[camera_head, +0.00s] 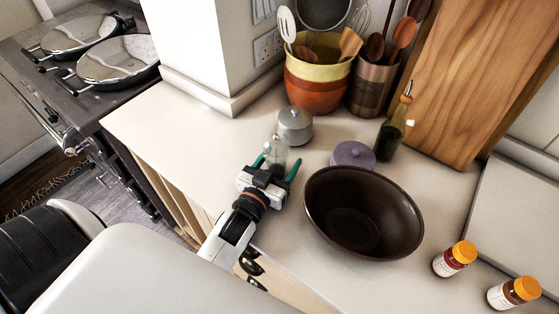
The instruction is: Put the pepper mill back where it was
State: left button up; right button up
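A small clear glass object (276,150), which looks like the pepper mill, stands upright on the pale counter near its front edge. My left gripper (276,166) reaches in from the lower left. Its two green-tipped fingers are spread, one on each side of the glass object. They look open around it, and I cannot tell whether either finger touches it. The gripper's body hides the object's lower part. My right gripper is not in view.
A grey lidded pot (295,125) stands just behind the mill. A dark brown bowl (363,212) is close on the right, with a purple lidded pot (353,155) and an oil bottle (391,130) behind it. Utensil crocks (318,80) stand at the back. Orange-capped jars (455,258) are at right.

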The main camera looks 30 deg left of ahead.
pick_arm(q)
jog(key=shift+s, duration=0.2)
jog(key=s+b, duration=0.2)
jog(key=s, duration=0.9)
jog(key=shift+s+d, duration=0.1)
jog(key=shift+s, duration=0.2)
